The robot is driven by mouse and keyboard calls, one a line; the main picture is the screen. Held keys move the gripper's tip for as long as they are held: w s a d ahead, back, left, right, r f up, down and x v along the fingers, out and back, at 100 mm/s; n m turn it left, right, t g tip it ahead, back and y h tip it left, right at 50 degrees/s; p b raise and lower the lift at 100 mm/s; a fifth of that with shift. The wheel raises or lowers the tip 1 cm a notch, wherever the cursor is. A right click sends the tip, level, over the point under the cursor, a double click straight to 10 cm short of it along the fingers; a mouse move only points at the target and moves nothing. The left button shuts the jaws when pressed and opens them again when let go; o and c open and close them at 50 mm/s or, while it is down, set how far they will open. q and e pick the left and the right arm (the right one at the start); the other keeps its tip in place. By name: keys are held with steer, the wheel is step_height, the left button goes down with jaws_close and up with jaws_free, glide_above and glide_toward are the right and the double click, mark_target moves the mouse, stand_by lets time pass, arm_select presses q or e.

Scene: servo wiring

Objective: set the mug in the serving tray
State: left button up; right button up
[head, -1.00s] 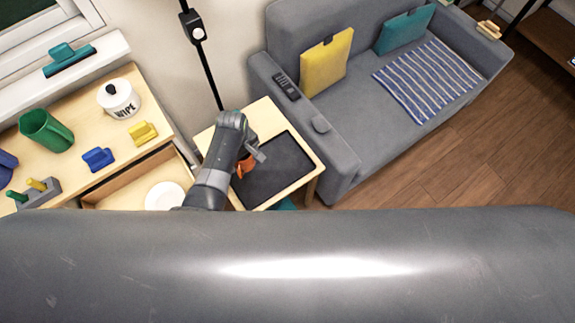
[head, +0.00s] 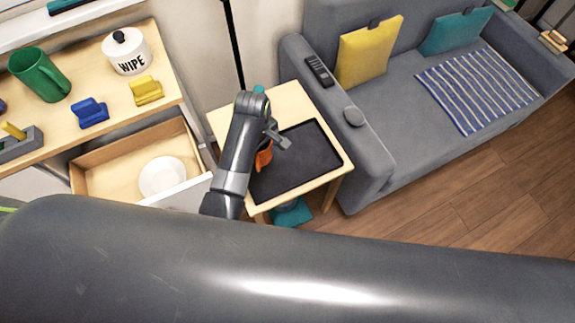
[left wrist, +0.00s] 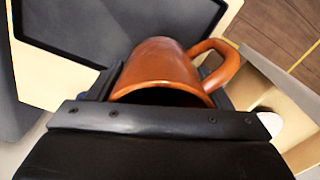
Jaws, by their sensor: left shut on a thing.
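The orange-brown mug (head: 264,156) is partly hidden behind my left gripper (head: 272,141) in the head view. That gripper is shut on it, over the left part of the dark serving tray (head: 312,150). In the left wrist view the mug (left wrist: 158,68) sits between the gripper's fingers (left wrist: 160,92), with its handle to the right. The dark tray (left wrist: 130,22) shows behind it there. I cannot tell whether the mug touches the tray. My right gripper is in neither view.
The tray lies on a small wooden side table (head: 275,98). A grey sofa (head: 385,125) stands right of it. At left, an open drawer (head: 100,178) holds a white plate (head: 163,176); above it are a green mug (head: 40,75) and white canister (head: 126,50).

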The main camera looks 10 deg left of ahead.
arm_select(q)
steer(key=shift+s+f+b, duration=0.15)
steer(key=shift+f+b, duration=0.1)
steer(key=shift+b, duration=0.05)
step_height(320, 180, down, 5)
steer(key=shift+f+b, duration=0.1)
steer(key=shift+b, duration=0.2)
step_height(320, 180, down, 3)
steer(key=shift+b, duration=0.3)
steer(key=shift+f, duration=0.55)
